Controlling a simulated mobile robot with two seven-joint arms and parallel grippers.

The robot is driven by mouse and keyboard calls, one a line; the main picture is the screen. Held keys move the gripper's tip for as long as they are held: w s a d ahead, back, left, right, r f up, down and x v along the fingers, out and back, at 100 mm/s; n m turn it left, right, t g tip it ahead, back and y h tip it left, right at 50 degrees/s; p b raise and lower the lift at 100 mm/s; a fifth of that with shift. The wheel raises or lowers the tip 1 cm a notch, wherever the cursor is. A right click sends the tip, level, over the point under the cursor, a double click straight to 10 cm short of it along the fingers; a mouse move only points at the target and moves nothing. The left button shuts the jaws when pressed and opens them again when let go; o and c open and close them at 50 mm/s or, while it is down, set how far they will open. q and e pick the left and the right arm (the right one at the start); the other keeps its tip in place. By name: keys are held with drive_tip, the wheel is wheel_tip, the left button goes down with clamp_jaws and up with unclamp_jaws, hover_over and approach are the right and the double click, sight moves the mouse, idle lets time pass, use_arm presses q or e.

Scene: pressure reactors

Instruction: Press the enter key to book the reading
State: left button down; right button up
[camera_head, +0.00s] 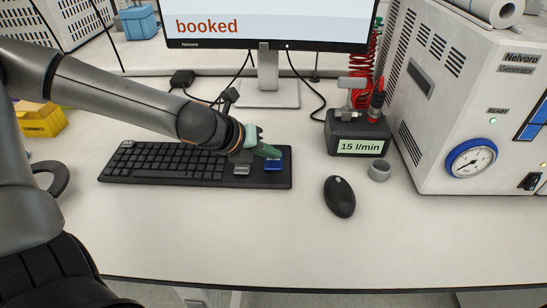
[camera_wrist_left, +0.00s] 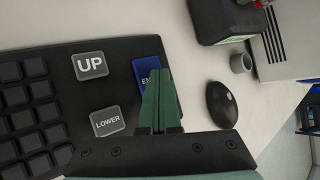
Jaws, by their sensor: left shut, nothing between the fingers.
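The black keyboard (camera_head: 200,183) lies on the desk. Its blue enter key (camera_head: 273,164) is at the right end; in the left wrist view the blue key (camera_wrist_left: 147,72) shows the letters "EN", the rest covered by my fingers. My left gripper (camera_head: 270,152) is shut and empty, its green fingers over the blue key; I cannot tell whether they touch it. The wrist view also shows a grey UP key (camera_wrist_left: 90,66) and a grey LOWER key (camera_wrist_left: 107,121). The monitor (camera_head: 280,25) reads "booked" in orange-brown letters. My right gripper is not in view.
A black mouse (camera_head: 340,197) and a small grey ring-shaped piece (camera_head: 379,170) lie right of the keyboard. A flow meter (camera_head: 358,133) reads 15 l/min. A white Nelvoro generator (camera_head: 440,120) with a gauge (camera_head: 470,158) stands at right. The front desk strip is clear.

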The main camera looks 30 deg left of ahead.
sight(270, 162)
use_arm(q)
drive_tip(key=shift+r+p, duration=0.6)
drive_tip(key=shift+r, duration=0.1)
wheel_tip(270, 162, up, 5)
drive_tip(key=p, duration=0.5)
drive_tip(key=shift+r, duration=0.1)
idle(0.5)
